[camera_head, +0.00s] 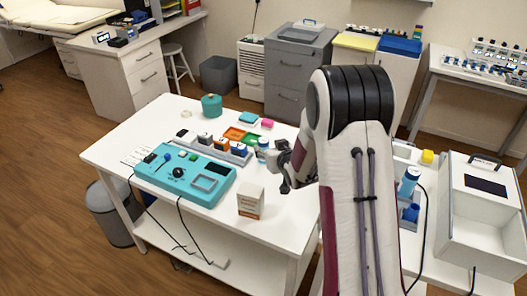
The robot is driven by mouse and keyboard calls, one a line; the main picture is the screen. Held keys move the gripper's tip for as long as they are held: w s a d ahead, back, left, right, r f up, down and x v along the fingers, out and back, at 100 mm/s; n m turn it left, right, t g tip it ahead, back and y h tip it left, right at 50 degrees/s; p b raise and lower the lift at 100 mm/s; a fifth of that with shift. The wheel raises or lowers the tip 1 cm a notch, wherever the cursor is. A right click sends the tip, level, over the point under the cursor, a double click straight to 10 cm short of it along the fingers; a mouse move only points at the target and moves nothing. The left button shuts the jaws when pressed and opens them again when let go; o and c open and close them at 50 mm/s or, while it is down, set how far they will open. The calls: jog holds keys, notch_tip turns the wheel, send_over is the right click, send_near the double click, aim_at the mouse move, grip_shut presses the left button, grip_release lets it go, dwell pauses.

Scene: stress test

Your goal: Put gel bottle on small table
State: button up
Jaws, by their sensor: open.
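My gripper (284,174) is open above the right part of the white table (275,229), partly hidden by my arm. A small white and blue bottle (263,145) stands on this table, just left of and behind my gripper. I cannot tell for certain which one is the gel bottle. Nothing shows held in my gripper. Which surface counts as the small table is not clear.
A teal device (186,177) with a knob, a row of small bottles and a white box (251,201) stand on the white table. A teal round container (211,106) is at its back. A large grey-white machine (487,205) stands at the right. The front of the table is clear.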

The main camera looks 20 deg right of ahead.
aim_at(263, 148)
jog(key=shift+t, duration=0.4)
jog(key=f, duration=0.1)
jog(key=w+f, duration=0.1)
jog(key=f, duration=0.2)
jog(key=shift+w+d+f, duration=0.2)
jog(key=shift+d+f, duration=0.1)
jog(key=shift+f, duration=0.05)
jog(key=shift+x, duration=1.3)
jog(key=shift+w, duration=0.1)
jog(key=shift+x, duration=2.45)
jog(key=c, duration=1.4)
jog(key=shift+r, duration=0.2)
